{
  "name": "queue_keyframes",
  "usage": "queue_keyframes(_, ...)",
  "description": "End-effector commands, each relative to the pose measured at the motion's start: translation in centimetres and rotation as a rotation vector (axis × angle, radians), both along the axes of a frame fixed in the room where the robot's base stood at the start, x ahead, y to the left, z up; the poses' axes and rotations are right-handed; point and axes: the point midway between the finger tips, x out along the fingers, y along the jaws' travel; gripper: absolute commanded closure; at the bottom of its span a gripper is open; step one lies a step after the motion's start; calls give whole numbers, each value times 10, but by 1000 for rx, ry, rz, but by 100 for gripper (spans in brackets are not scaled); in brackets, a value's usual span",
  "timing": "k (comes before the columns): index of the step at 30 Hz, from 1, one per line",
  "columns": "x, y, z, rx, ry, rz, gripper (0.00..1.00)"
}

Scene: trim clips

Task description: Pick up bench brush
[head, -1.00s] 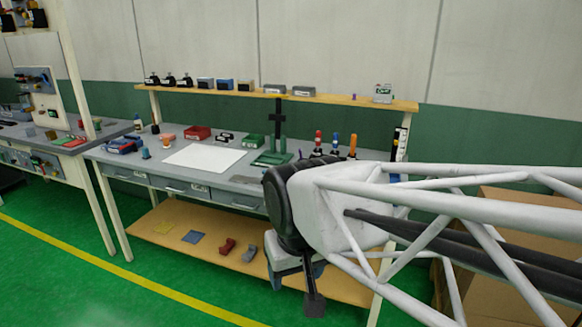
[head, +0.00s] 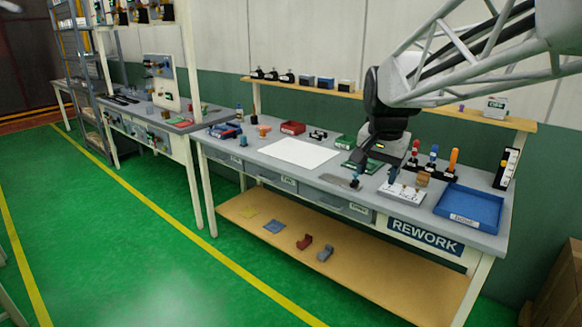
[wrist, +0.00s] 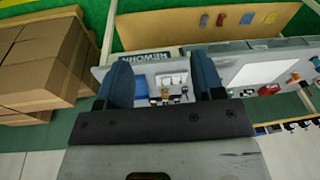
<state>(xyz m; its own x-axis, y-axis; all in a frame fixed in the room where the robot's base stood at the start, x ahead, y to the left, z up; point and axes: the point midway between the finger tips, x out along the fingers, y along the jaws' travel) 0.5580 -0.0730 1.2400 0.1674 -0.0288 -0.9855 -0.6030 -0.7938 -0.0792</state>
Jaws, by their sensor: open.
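I cannot pick out the bench brush for certain in either view. A small grey, flat-looking thing (head: 338,181) lies near the bench's front edge, too small to identify. My gripper (head: 384,170) is over the right half of the workbench (head: 262,148), pointing down and hiding part of the bench top. In the wrist view my gripper (wrist: 161,62) shows two blue fingers spread apart with nothing held between them. Between them, farther off, are the blue tray, a white piece and several small dark items on the bench.
A white sheet (head: 298,152) lies mid-bench. An upper shelf (head: 330,90) runs behind. Cardboard boxes (wrist: 45,65) stand beside the bench. The green floor in front is clear.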

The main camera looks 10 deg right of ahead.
Motion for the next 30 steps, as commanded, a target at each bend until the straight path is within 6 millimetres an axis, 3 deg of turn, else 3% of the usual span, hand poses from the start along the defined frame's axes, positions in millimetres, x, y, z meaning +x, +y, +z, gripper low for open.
queue_keyframes(17,136,-65,10,48,27,-342,38)
queue_keyframes(30,232,-126,-4,80,44,-603,38)
